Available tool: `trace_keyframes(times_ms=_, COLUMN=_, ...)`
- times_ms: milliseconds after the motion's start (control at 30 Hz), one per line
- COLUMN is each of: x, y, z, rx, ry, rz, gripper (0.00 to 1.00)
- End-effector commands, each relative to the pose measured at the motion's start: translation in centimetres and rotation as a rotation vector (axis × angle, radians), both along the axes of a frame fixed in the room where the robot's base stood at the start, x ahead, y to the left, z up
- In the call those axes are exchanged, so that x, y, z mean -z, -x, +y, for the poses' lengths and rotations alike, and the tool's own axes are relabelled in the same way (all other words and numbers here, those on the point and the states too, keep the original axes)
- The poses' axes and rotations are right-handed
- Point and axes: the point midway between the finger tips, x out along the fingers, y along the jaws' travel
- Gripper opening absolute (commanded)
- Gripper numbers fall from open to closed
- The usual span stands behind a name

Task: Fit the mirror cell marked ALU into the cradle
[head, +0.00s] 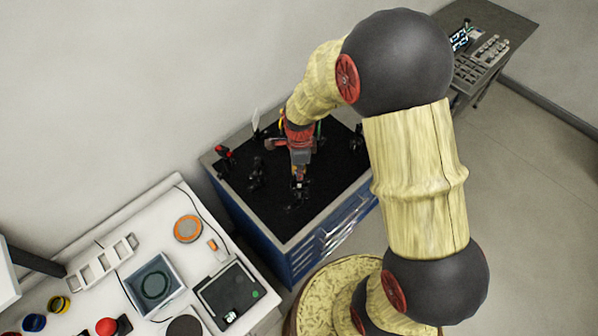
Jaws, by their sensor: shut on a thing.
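My gripper (299,182) points down over the black top (325,192) of a blue cabinet. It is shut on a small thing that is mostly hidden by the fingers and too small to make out. Dark small parts show just below the fingertips; I cannot tell whether they touch what I hold. No ALU marking is readable in this view, so I cannot tell which piece is the mirror cell. I cannot pick out the cradle with certainty among the dark mounts on the black top.
A dark mount (257,173) stands left of my gripper, and a red-and-black one (224,156) farther left. A white upright piece (255,120) is behind.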

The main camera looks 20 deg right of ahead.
Motion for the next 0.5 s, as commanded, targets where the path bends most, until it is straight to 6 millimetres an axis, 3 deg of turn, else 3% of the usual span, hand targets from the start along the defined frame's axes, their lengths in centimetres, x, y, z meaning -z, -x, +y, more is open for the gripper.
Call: trace_keyframes(times_ms=500, x=0.59, y=-0.02, z=0.01, rx=0.0, ry=0.0, rz=0.0, gripper=0.0)
